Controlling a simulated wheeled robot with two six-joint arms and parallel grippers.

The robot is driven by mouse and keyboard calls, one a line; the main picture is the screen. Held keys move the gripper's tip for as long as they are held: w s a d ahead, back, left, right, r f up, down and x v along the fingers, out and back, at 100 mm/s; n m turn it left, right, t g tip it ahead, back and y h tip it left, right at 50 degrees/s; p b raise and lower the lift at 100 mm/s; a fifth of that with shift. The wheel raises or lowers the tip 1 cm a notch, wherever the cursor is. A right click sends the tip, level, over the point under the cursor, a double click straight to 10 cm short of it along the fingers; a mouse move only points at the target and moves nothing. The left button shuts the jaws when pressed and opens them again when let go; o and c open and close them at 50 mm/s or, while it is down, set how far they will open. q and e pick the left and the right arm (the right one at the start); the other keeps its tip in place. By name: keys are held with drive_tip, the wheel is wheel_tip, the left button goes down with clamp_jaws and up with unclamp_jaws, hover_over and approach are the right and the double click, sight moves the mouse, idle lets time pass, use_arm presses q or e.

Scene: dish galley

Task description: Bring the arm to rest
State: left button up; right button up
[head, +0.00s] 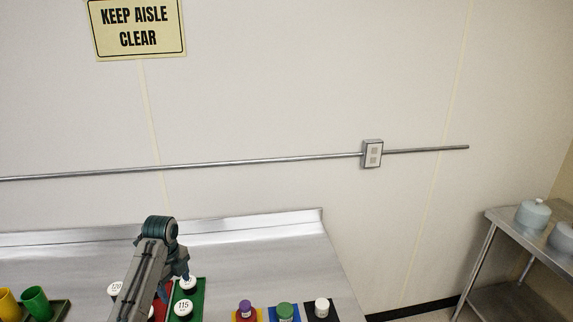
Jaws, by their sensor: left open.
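My left arm reaches up from the bottom of the head view and bends down over the steel counter (267,262). My left gripper (175,284) is open, low over the green mat (199,291) and a red mat beside it. Two white-lidded containers are by it: one marked 115 (184,308) on the green mat, and one behind it (188,284) partly hidden by the gripper. I cannot tell whether a finger touches the rear one. My right gripper is out of view.
A lid marked 120 (115,289) shows left of my arm. A yellow cup (8,305) and a green cup (37,303) stand at the left. Purple-capped (245,309), green-capped (285,310) and white-capped (322,307) containers stand right. A steel side table (500,219) is far right.

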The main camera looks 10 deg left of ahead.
use_arm(q)
drive_tip(key=s+d+f+n, duration=0.1)
drive_tip(key=s+f, duration=0.1)
drive_tip(key=s+d+f+n, duration=0.1)
drive_tip(key=s+f, duration=0.1)
drive_tip(key=s, duration=0.1)
drive_tip(key=s+d+f+n, duration=0.1)
drive_tip(key=s+f+n, duration=0.1)
drive_tip(key=shift+s+d+f+t, duration=0.25)
drive_tip(key=shift+s+f+t, duration=0.1)
drive_tip(key=shift+s+t, duration=0.05)
drive_tip(key=s+d+r+n+t, duration=0.15)
drive_tip(key=s+d+n, duration=0.25)
drive_tip(key=s+n, duration=0.75)
drive_tip(key=s+d+n+t, duration=0.2)
drive_tip(key=s+d+n, duration=0.25)
drive_tip(key=s, duration=1.35)
drive_tip(key=a+f+g+b, duration=0.25)
drive_tip(key=f+b, duration=0.55)
drive_tip(key=f, duration=3.2)
drive_tip(key=s+a+f+b, duration=0.1)
drive_tip(key=s+f+b, duration=0.2)
drive_tip(key=s+f, duration=0.5)
drive_tip(key=s+f+b, duration=0.3)
drive_tip(key=s+f, duration=0.6)
drive_tip(key=f, duration=0.6)
drive_tip(key=shift+s+a+f+n+g+y, duration=0.25)
drive_tip(key=shift+a+f+n+g+y, duration=0.05)
drive_tip(key=shift+a+f, duration=0.05)
